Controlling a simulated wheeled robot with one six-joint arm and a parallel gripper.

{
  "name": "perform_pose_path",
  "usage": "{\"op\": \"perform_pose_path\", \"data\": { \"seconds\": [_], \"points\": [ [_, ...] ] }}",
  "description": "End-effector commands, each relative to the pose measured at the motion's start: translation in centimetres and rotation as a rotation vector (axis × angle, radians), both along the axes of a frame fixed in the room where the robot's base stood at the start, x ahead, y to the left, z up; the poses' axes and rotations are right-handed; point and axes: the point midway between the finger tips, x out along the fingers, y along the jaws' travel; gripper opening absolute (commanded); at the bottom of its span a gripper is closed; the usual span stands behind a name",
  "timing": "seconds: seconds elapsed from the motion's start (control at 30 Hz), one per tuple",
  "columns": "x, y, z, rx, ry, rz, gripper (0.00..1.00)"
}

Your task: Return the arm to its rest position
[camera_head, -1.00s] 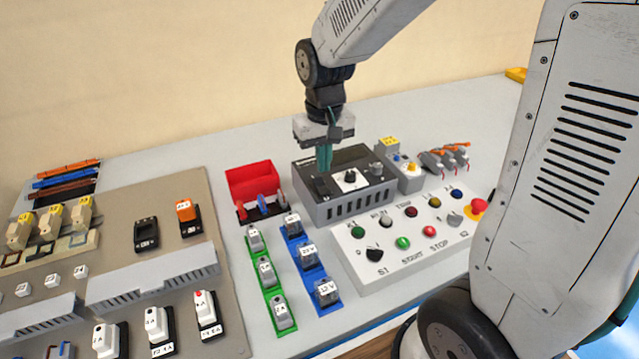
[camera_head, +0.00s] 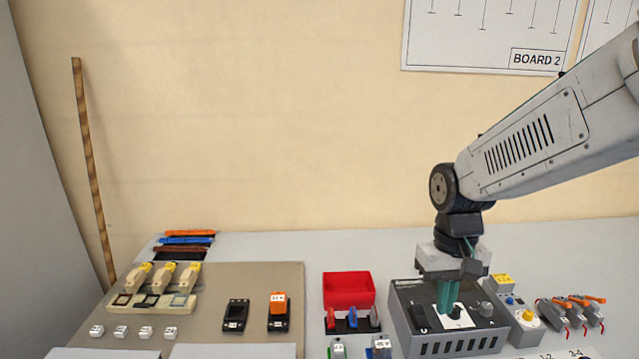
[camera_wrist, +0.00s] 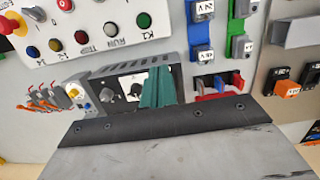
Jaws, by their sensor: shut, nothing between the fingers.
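My gripper (camera_head: 448,310) points straight down at the grey device box (camera_head: 462,345) on the bench, its teal fingers together and empty. In the head view the fingers overlap the white dial plate with a black knob; I cannot tell whether they touch it. The wrist view also shows the closed fingers (camera_wrist: 157,104) in front of the grey device box (camera_wrist: 120,72). My arm reaches in from the right side of the head view.
A red bin (camera_head: 349,287) stands left of the box. A small grey unit with a yellow knob (camera_head: 527,316) and orange-handled connectors (camera_head: 572,312) are to its right. A beige board (camera_head: 205,333) with modules lies left. The button panel (camera_wrist: 95,22) shows in the wrist view.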

Motion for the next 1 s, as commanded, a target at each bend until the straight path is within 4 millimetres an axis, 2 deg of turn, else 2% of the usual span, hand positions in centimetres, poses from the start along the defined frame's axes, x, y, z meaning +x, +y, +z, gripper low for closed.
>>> {"op": "perform_pose_path", "data": {
  "seconds": [0.1,0.3,0.5,0.7,1.0],
  "points": [
    [-3.9,-0.6,2.4,0.002,-0.003,0.004,0.00],
    [-10.2,-1.5,5.7,0.003,-0.042,0.001,0.00],
    [-15.0,-2.2,7.7,0.005,-0.123,-0.010,0.00],
    [-16.6,-2.3,8.9,0.006,-0.208,-0.024,0.00],
    [-16.7,-2.3,9.3,0.005,-0.229,-0.029,0.00]
  ]
}}
